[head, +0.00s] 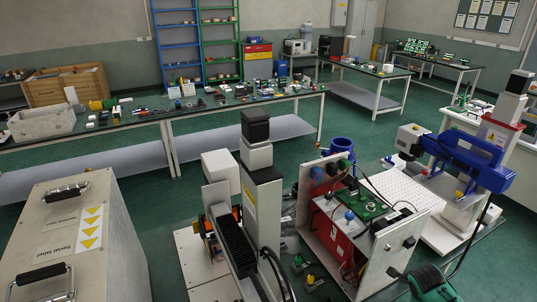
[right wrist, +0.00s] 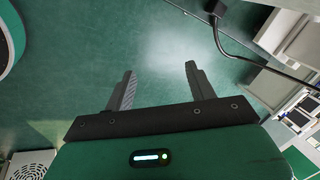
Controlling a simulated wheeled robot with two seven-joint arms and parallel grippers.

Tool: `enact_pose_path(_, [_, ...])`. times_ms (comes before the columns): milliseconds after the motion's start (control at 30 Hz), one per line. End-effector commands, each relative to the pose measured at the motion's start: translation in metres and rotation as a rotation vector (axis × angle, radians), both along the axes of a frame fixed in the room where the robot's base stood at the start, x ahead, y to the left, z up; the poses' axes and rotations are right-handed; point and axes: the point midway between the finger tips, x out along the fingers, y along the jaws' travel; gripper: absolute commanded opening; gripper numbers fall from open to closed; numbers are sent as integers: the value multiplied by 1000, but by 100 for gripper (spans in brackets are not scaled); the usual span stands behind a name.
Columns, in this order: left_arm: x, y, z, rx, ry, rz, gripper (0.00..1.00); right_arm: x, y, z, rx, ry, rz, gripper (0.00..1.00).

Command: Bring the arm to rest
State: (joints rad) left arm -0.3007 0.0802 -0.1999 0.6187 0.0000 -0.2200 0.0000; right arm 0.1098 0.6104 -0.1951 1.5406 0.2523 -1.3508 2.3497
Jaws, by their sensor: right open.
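My right gripper (right wrist: 160,68) shows in the right wrist view. Its two dark fingers stand wide apart with nothing between them. Beyond the fingers is bare green floor (right wrist: 155,45).
A black cable (right wrist: 255,60) runs past the right finger in the right wrist view. In the head view, a grey metal case (head: 125,245) stands front left, an open panel box (head: 412,235) front right, and a blue machine (head: 470,165) beyond it. A long bench (head: 150,118) crosses behind.

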Motion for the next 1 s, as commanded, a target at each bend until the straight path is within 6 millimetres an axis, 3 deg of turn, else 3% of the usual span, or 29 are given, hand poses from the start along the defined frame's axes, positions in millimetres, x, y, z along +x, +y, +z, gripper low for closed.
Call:
enact_pose_path(33, [0,0,-1,0,-1,0,36,-11,-2,-23,-14,40,57,56])
enact_pose_path(267, [1,0,0,0,-2,0,36,-49,-42,-92,-136,184,396,56])
enact_pose_path(467, [2,0,0,-1,-3,0,36,-109,-85,-160,-261,363,778,56])
enact_pose_path(700, [2,-1,0,-1,-3,0,36,-203,-134,-227,-390,601,1275,56])
enact_pose_path(1000, [2,-1,0,-1,-3,0,36,-339,-185,-278,-493,894,1916,56])
